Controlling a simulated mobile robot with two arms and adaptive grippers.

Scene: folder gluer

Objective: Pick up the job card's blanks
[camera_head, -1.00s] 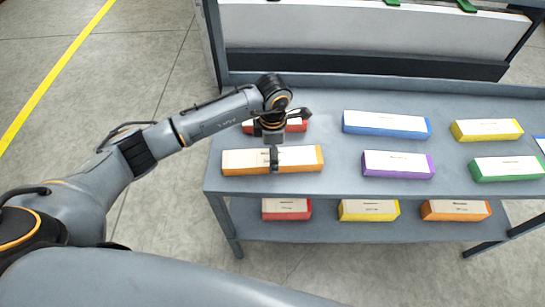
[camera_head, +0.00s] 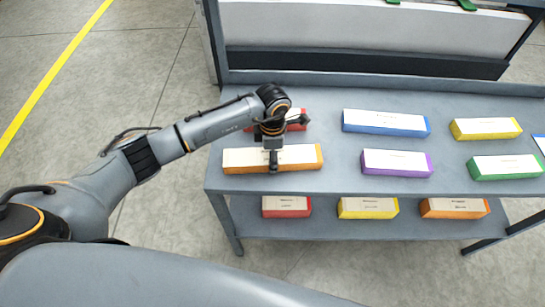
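Several long stacks of blanks, white on top with coloured sides, lie on a grey shelf unit. My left gripper (camera_head: 273,161) is over the middle of the orange stack (camera_head: 245,161) at the front left of the top shelf. Its fingers reach down to the stack; their gap and any grip are hidden. A red stack (camera_head: 297,121) is partly hidden behind the wrist. Blue (camera_head: 386,123), yellow (camera_head: 486,129), purple (camera_head: 397,163) and green (camera_head: 505,167) stacks lie farther right. My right gripper is out of view.
The lower shelf (camera_head: 330,226) holds red (camera_head: 287,207), yellow (camera_head: 368,208) and orange (camera_head: 454,208) stacks. A raised back panel (camera_head: 365,40) stands behind the top shelf. A blue-edged thing (camera_head: 540,142) is cut off at the right. Floor at left is clear.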

